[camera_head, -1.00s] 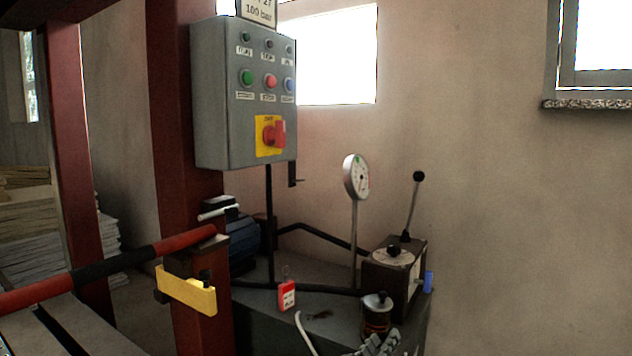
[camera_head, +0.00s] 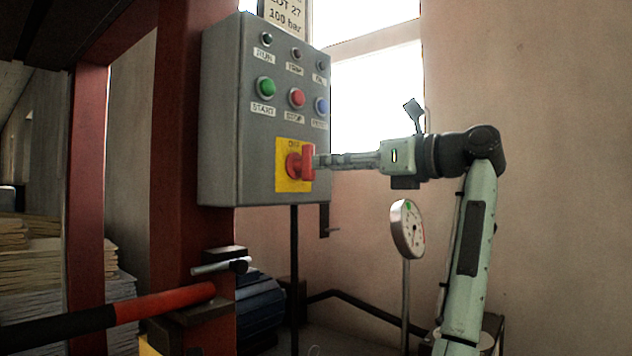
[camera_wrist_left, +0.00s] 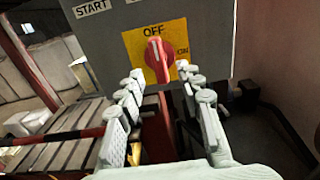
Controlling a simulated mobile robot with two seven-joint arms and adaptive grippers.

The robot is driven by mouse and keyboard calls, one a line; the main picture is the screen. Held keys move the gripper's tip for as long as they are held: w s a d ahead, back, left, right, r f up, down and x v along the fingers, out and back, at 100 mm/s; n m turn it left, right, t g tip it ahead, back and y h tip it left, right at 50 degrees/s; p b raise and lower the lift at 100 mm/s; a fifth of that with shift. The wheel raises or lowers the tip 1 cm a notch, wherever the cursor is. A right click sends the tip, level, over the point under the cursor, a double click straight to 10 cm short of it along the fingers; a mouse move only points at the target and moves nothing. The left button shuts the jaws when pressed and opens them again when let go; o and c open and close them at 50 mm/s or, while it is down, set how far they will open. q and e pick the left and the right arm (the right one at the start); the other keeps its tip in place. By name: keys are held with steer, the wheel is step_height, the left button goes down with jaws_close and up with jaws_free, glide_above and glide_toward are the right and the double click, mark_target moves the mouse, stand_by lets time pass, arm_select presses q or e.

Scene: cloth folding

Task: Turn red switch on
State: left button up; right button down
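The red rotary switch (camera_head: 306,162) sits on a yellow plate (camera_head: 283,178) low on the front of the grey control box (camera_head: 222,115). My left gripper (camera_head: 322,161) is level with the switch, coming from the right of the picture. In the left wrist view the gripper (camera_wrist_left: 163,82) is open, its fingertips apart just in front of the knob; contact cannot be told. My right gripper is not in view.
Green (camera_head: 265,87), red (camera_head: 297,97) and blue (camera_head: 321,105) buttons sit above the switch. A red post (camera_head: 180,120) stands left of the box. A round gauge (camera_head: 407,229) stands below my arm. A red-and-black bar (camera_head: 130,315) crosses lower left.

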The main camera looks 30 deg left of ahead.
mark_target(309, 165)
arm_select(q)
steer(key=a, duration=0.6)
steer(key=shift+w, duration=0.2)
steer(key=shift+c, duration=0.6)
jaws_close()
